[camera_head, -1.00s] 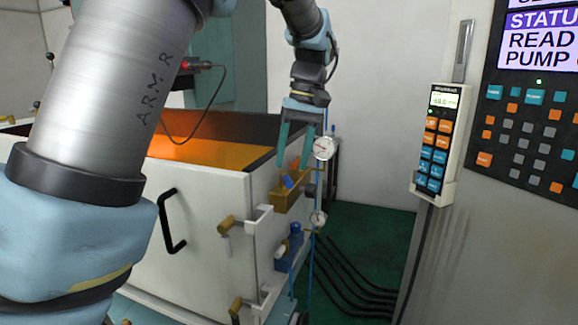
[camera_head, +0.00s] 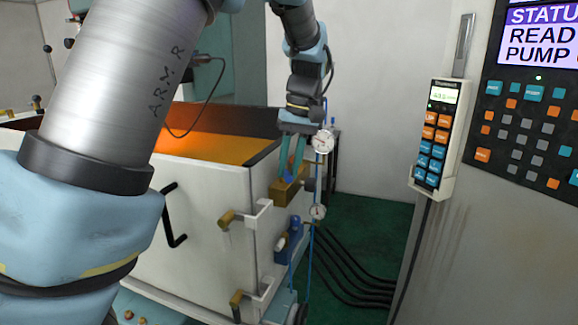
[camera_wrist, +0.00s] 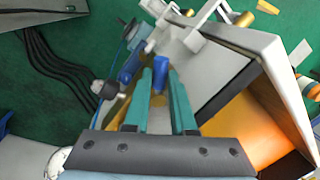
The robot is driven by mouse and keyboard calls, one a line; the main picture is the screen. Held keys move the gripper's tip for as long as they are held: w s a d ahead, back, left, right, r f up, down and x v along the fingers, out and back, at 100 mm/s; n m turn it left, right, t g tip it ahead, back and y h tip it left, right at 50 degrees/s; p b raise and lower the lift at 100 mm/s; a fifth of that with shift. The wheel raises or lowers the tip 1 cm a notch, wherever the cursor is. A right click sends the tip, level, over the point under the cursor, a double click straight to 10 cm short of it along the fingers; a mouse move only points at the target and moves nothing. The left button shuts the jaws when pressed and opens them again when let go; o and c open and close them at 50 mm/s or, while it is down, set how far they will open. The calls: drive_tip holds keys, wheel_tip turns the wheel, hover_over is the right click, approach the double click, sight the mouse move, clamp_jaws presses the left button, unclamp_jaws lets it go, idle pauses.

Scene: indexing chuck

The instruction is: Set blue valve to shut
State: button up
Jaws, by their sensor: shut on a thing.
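The blue valve handle shows between the green fingertips in the wrist view (camera_wrist: 160,71), at a brass-coloured valve block. That block (camera_head: 286,194) is fixed to the corner of the white tank in the head view. My gripper (camera_head: 290,174) points down at the block and is shut on the blue handle; its fingers also show in the wrist view (camera_wrist: 163,78). The fingers partly hide the handle in the head view, and its exact angle is hard to tell.
A dial gauge (camera_head: 323,140) stands close beside my gripper, with a second gauge (camera_head: 318,211) below. A lower blue fitting (camera_head: 294,230) sits under the block. The white tank (camera_head: 215,190) fills the left; green floor (camera_head: 375,225) with black hoses lies right.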

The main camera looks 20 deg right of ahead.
clamp_jaws()
drive_tip(key=shift+a, duration=0.1)
drive_tip(key=m, duration=0.1)
drive_tip(key=m+b, duration=0.1)
drive_tip(key=m, duration=0.1)
drive_tip(key=shift+a, duration=0.4)
drive_tip(key=shift+w+a+m+t+h+b, duration=0.2)
drive_tip(key=shift+a+m+t, duration=0.1)
drive_tip(key=shift+m, duration=0.65)
drive_tip(key=shift+w+a+m+t+h+b, duration=0.15)
drive_tip(key=shift+a+m+t, duration=0.15)
drive_tip(key=shift+m, duration=0.65)
drive_tip(key=o, duration=0.7)
unclamp_jaws()
